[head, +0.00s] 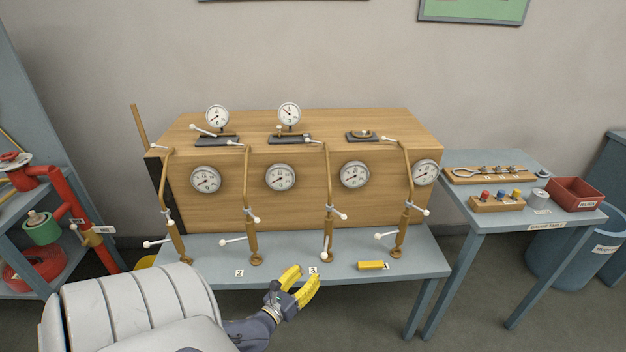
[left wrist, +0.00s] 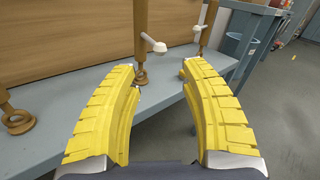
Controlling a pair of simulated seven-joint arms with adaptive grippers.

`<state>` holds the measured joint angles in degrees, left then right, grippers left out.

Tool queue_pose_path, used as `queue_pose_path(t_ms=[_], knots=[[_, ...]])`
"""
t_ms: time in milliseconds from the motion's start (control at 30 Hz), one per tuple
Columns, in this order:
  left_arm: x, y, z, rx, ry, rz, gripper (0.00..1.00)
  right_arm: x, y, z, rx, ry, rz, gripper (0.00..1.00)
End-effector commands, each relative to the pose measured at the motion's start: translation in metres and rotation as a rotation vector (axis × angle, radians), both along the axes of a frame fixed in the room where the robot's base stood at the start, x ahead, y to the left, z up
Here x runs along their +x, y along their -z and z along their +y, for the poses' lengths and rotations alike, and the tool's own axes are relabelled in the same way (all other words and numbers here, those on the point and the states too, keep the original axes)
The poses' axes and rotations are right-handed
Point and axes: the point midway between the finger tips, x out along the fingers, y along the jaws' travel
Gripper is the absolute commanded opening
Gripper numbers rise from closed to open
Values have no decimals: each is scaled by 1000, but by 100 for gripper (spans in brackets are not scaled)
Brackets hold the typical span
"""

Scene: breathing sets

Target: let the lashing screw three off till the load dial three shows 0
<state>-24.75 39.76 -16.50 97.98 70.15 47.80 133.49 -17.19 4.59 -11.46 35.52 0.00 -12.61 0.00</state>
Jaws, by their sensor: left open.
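Lashing screw three (head: 328,225) is a brass-coloured upright with white handles, rising from a round foot behind the label 3 (head: 313,271). Load dial three, which I take to be the round white dial (head: 355,174) just right of that screw, is on the wooden box front; its reading is too small to tell. My left gripper (head: 296,281), with yellow fingers, is open and empty, in front of and left of the screw's foot. In the left wrist view, a screw that looks like screw three (left wrist: 141,50) stands beyond the open fingers (left wrist: 160,85), not touching them.
Similar screws stand left (head: 251,235) and right (head: 403,230) on the blue-grey bench (head: 300,250). A yellow block (head: 370,265) lies near the bench's front edge. The wooden box (head: 230,140) backs the screws. A side table (head: 490,220) at right carries a red tray (head: 577,193).

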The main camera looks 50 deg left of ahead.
Motion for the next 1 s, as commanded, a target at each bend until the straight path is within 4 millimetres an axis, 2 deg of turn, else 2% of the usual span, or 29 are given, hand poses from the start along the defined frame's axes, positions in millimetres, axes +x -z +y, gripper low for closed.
queue_pose_path(t_ms=[233,767,867,1000], knots=[[-14,0,-3,0,0,0,45,0,0,0,0,0,0,41],[-16,0,-4,9,0,2,45,0,0,1,1,0,0,41],[-16,0,-4,62,3,15,45,0,0,1,1,0,0,41],[-14,5,-15,285,57,71,45,0,0,1,1,1,0,41]])
